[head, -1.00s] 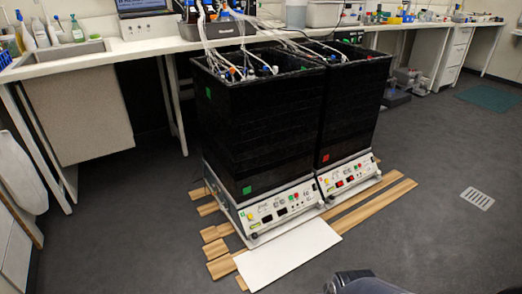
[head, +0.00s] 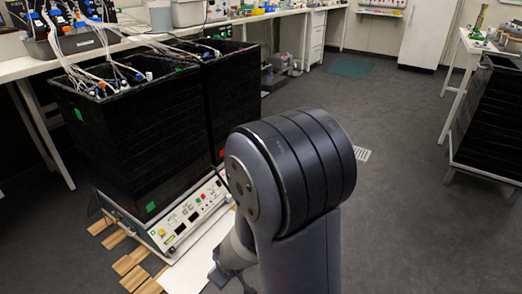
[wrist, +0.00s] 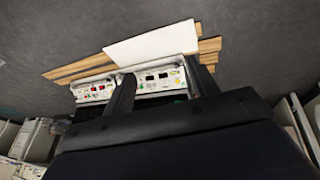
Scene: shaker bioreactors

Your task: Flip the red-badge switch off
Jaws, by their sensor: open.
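The red-badge shaker (head: 232,95) is the right-hand black box in the head view. A sliver of its red badge (head: 222,152) shows, while my arm hides its front panel. In the wrist view, its white control panel (wrist: 94,91) with red-lit displays shows at left, partly behind a finger. The switch itself is too small to make out. My gripper (wrist: 160,70) is open and empty, its two fingers apart, with the green-badge shaker's panel (wrist: 160,77) seen between them. In the head view, my gripper (head: 226,278) is low in front of the shakers, partly hidden.
The green-badge shaker (head: 125,150) stands at left, its panel (head: 192,214) facing front. A white board (head: 202,262) and wooden planks (head: 130,262) lie on the floor. The bench (head: 145,40) runs behind. Another black box (head: 490,125) stands at right. Open floor lies between.

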